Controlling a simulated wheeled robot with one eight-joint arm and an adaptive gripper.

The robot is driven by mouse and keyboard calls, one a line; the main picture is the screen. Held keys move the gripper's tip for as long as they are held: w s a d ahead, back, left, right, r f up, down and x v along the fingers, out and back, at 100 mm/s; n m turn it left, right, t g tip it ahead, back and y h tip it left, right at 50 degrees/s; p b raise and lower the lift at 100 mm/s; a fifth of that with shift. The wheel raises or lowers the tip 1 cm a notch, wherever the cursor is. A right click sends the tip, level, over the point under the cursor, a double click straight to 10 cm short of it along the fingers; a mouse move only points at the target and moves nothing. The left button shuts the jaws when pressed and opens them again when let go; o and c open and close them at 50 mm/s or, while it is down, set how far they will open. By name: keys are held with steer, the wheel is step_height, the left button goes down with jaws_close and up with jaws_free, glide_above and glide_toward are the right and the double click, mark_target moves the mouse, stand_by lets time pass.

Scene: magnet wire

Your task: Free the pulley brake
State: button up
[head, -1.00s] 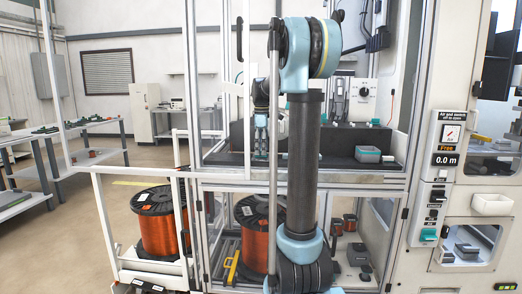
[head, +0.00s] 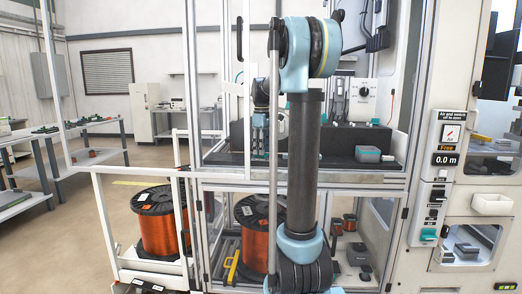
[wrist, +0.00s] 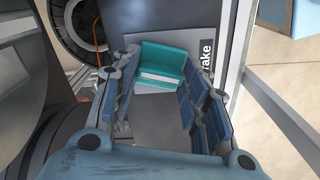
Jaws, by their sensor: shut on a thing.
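The pulley brake's teal handle (wrist: 163,58) shows in the wrist view, with a pale strip across its lower part. It sits on a grey panel beside a black label (wrist: 207,58) whose visible letters read "ake". My gripper (wrist: 160,68) has its jointed blue fingers on the left and right of the handle and is shut on it.
Two orange wire spools, one left (head: 162,222) and one nearer the middle (head: 250,222), stand low by the machine frame. A teal-grey box (head: 368,154) sits on the dark bench. A panel at right reads "Free" and "0.0 m" (head: 446,160). Frame posts stand close around my arm.

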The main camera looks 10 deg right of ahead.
steer(key=m, duration=0.7)
steer(key=shift+w, duration=0.15)
steer(key=m, duration=0.4)
steer(key=shift+m, duration=1.6)
steer(key=o, duration=1)
steer(key=shift+o, duration=0.2)
step_height(320, 180, up, 12)
